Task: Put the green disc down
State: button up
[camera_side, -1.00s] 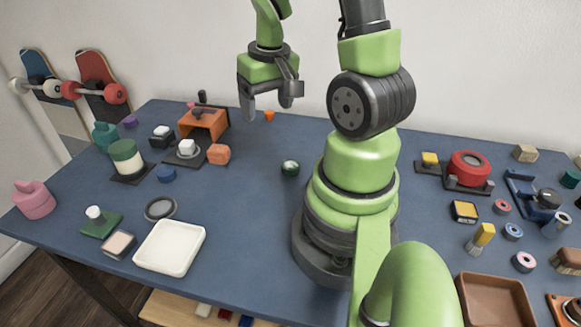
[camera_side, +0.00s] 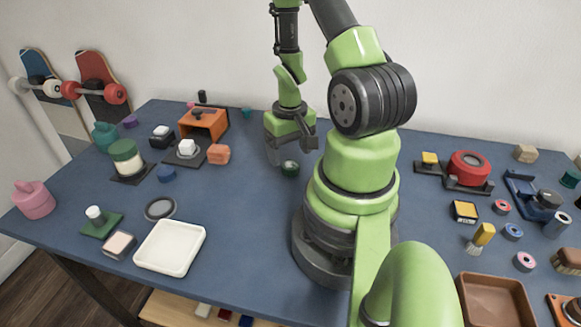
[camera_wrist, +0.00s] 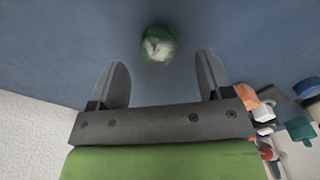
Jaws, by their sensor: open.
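The green disc (camera_side: 290,168), a small dark green round piece with a pale patch on top, rests on the blue table left of my arm's base. In the wrist view the green disc (camera_wrist: 158,43) lies just beyond my fingertips, roughly centred between them. My gripper (camera_side: 288,153) is open and low, just behind and above the disc in the side view. In the wrist view my gripper (camera_wrist: 163,65) has its two fingers well apart with nothing between them. I cannot tell the exact height gap to the disc.
Left of the disc stand an orange block (camera_side: 218,154), an orange housing (camera_side: 203,123) and a dark plate with a white knob (camera_side: 187,148). A white tray (camera_side: 170,247) lies at the front left. The blue table around the disc is clear.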

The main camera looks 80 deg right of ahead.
aim_at(290, 164)
jog(key=shift+f, duration=1.8)
jog(key=shift+c, duration=0.5)
jog(key=c, duration=1)
jog(key=shift+r, duration=0.2)
